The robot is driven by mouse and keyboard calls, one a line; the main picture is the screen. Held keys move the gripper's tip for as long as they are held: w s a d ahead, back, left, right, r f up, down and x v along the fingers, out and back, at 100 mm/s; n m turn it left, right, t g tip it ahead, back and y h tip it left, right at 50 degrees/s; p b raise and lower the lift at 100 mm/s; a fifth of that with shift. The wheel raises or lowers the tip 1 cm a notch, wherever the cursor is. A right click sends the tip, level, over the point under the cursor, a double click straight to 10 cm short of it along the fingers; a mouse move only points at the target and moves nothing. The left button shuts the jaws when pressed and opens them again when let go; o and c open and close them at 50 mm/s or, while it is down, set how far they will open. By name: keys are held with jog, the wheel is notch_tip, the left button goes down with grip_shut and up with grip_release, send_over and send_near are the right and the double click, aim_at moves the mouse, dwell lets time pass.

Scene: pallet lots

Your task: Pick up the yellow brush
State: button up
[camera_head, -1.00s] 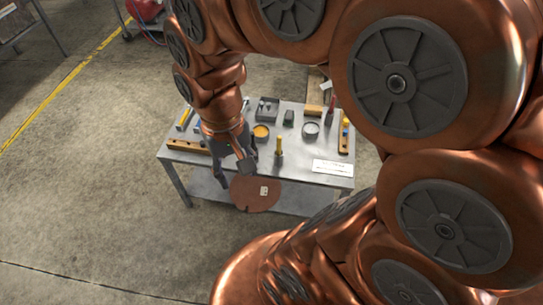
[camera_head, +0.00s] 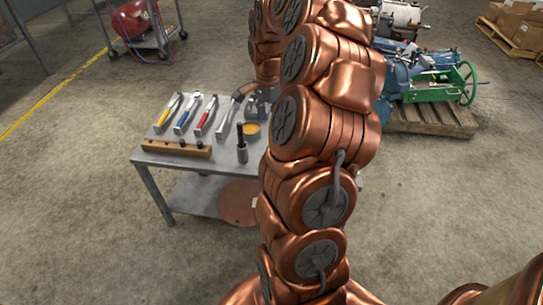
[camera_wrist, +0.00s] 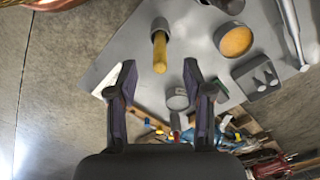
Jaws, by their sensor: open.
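In the wrist view, the yellow brush (camera_wrist: 160,53) shows as a yellow handle rising from a dark grey round base on the grey table (camera_wrist: 200,22). My gripper (camera_wrist: 157,77) is open, its two dark fingers spread wide. The handle shows between and just beyond the fingertips, and nothing is held. I cannot tell the exact height gap. In the head view the brush and most of my gripper are hidden behind my arm. A separate yellow-handled tool (camera_head: 165,112) lies at the table's left.
A yellow-filled tin (camera_wrist: 235,40), a block with two pegs (camera_wrist: 258,77) and a grey tin (camera_wrist: 177,98) stand near the brush. A white card (camera_wrist: 118,80) lies on the table's other side. A dark upright tool (camera_head: 241,145) stands near the front edge.

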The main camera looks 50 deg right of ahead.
jog(key=shift+s+d+f, duration=0.1)
jog(key=shift+d+f, duration=0.55)
jog(key=shift+f, duration=0.15)
jog(key=shift+a+f+b, duration=0.1)
jog(key=shift+f+b, duration=0.6)
jog(key=shift+f, duration=2.85)
grip_shut()
